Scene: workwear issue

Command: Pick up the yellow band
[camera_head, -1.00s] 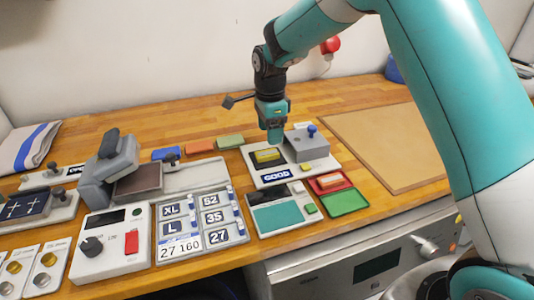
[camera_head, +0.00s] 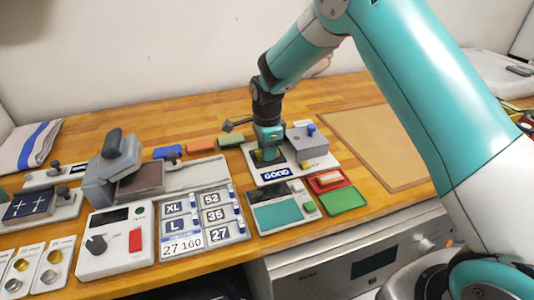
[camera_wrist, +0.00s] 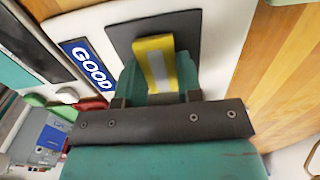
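The yellow band (camera_wrist: 155,62), with a grey stripe down its middle, lies over the dark square pad (camera_wrist: 190,30) of the station labelled GOOD. My gripper (camera_head: 268,158) is lowered over that pad in the head view and hides most of the band there. In the wrist view the teal fingers of my gripper (camera_wrist: 158,82) stand on either side of the band, very close to it. I cannot tell whether they press on it or leave a small gap.
A grey block with a blue knob (camera_head: 309,141) stands just right of my gripper. The GOOD label (camera_head: 277,173) is in front. A green tray (camera_head: 343,200) lies to the front right. An empty brown board (camera_head: 375,145) is farther right.

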